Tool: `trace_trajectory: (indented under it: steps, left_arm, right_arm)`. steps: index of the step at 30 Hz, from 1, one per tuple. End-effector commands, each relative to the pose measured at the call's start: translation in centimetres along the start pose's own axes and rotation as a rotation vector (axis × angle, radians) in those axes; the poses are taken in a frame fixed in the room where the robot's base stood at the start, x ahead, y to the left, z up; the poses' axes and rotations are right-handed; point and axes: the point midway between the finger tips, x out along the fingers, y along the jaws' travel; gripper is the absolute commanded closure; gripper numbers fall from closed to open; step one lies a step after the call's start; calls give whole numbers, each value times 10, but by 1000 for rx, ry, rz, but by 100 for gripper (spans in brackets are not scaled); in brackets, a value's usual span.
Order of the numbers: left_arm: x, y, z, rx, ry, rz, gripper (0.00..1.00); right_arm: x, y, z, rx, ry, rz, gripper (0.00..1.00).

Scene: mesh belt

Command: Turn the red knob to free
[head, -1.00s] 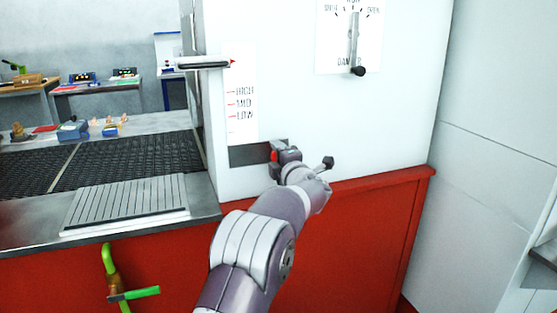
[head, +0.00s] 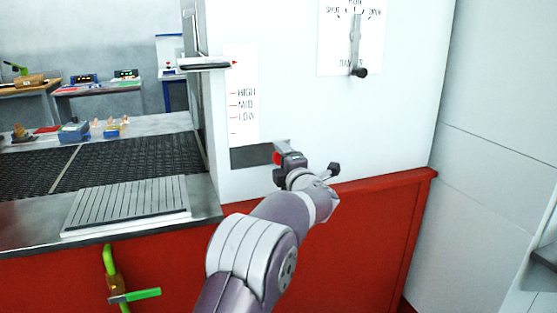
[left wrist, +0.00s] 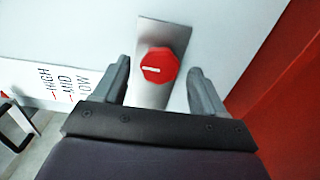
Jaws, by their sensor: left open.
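The red knob (left wrist: 160,65) is an octagonal red knob with a white bar mark, on a grey metal plate (left wrist: 172,34) fixed to the white wall panel. In the left wrist view it lies between and just beyond the fingers of my left gripper (left wrist: 158,88), which is open with a finger apart on each side. In the head view only a bit of the knob (head: 277,158) shows at the left edge of my left gripper (head: 288,160); the gripper and wrist hide the rest. My right gripper is not in view.
A HIGH/MID/LOW scale (head: 244,105) with a slider handle (head: 204,65) is left of the plate. A dial lever (head: 357,45) is above right. The mesh belt (head: 110,165) and a green-handled valve (head: 112,270) are at left. A red ledge (head: 380,183) runs below the panel.

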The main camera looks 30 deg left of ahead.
Motion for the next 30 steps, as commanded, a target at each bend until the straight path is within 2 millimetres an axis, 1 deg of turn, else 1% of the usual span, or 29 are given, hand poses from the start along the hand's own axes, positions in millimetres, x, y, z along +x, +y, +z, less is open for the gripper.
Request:
trace_trajectory:
  steps: [1,6,9,12,16,30]
  left_arm:
    - [-13,0,1,-1,-4,0,29]
    - [-58,0,0,-1,-3,1,29]
    - [-80,0,0,-1,-2,0,29]
    - [-94,0,0,-1,-1,0,29]
    - [-101,0,-1,-1,2,0,29]
    - [-101,-1,0,14,-2,-3,29]
  right_arm:
    - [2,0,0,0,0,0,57]
    - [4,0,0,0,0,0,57]
    - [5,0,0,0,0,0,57]
    - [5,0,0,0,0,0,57]
    - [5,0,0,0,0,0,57]
    - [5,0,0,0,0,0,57]
